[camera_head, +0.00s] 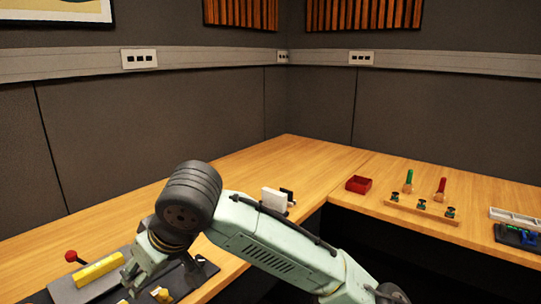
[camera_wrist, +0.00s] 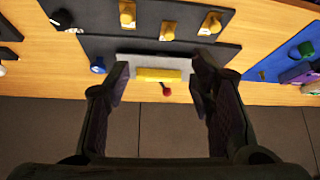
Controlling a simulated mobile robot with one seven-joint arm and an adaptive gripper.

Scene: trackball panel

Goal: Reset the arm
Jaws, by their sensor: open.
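My arm (camera_head: 280,243) reaches from the lower right over the wooden desk in the head view. My gripper (camera_head: 135,283) points down at the lower left, over a dark panel; its fingertips are partly hidden there. In the wrist view, my gripper (camera_wrist: 161,72) is open, with the fingers wide apart and nothing held. Between and beyond the fingers is a grey block with a yellow bar (camera_wrist: 158,75), also in the head view (camera_head: 99,269). A red ball knob (camera_wrist: 166,92) is beside it, also in the head view (camera_head: 71,256). Whether the fingers touch anything cannot be told.
Yellow knobs (camera_wrist: 167,31) stand on neighbouring dark panels. A blue knob (camera_wrist: 97,65) is left of the block. A red tray (camera_head: 358,184), a wooden rack (camera_head: 422,208) and white cards (camera_head: 273,198) stand farther right. Walls close off the back; bare desk (camera_head: 285,155) fills the corner.

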